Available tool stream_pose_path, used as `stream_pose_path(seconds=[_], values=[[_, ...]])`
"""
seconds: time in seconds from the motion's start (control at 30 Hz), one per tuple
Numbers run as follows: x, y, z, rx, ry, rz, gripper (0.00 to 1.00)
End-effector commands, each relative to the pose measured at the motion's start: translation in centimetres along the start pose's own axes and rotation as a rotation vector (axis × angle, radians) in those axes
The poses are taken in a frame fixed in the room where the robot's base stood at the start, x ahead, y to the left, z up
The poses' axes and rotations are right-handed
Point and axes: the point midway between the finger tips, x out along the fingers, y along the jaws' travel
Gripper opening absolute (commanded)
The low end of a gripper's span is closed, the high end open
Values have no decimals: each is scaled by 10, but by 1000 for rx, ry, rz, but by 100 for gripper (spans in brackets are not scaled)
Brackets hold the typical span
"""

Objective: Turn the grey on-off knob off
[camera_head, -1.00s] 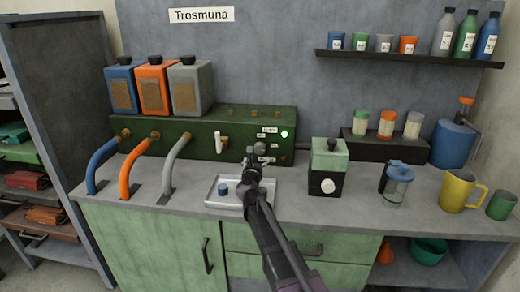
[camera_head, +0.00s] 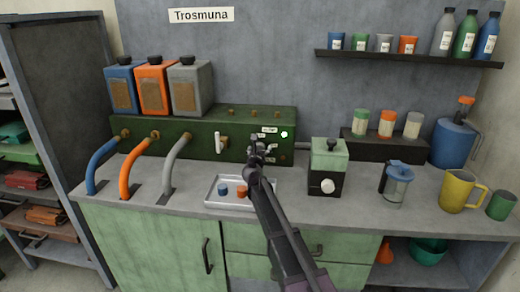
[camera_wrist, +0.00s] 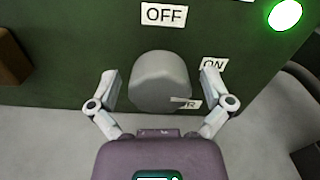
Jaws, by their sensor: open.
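The grey knob (camera_wrist: 160,80) sits on the green panel, large in the middle of the wrist view. An OFF label (camera_wrist: 164,14) is above it and an ON label (camera_wrist: 213,64) is to its right. I cannot tell which label the knob points to. My gripper (camera_wrist: 160,88) is open, with one finger on each side of the knob; a small gap seems to show at each side. In the head view my gripper (camera_head: 258,148) is at the right part of the green box (camera_head: 190,136) and hides the knob.
A green lamp (camera_head: 284,134) glows on the panel; it also shows in the wrist view (camera_wrist: 284,14). A white tray (camera_head: 212,200) with a blue piece (camera_head: 223,190) and an orange piece (camera_head: 241,192) lies below my arm. A green-black device (camera_head: 328,170) stands to the right.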

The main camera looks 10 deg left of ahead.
Motion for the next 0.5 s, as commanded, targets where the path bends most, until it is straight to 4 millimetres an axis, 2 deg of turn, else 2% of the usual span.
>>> stream_pose_path(seconds=[0.07,0.1,0.37,0.5], values=[[0,0,0,0,0,0,100],[0,0,0,0,0,0,97],[0,0,0,0,0,0,20],[0,0,0,-1,0,0,20]])
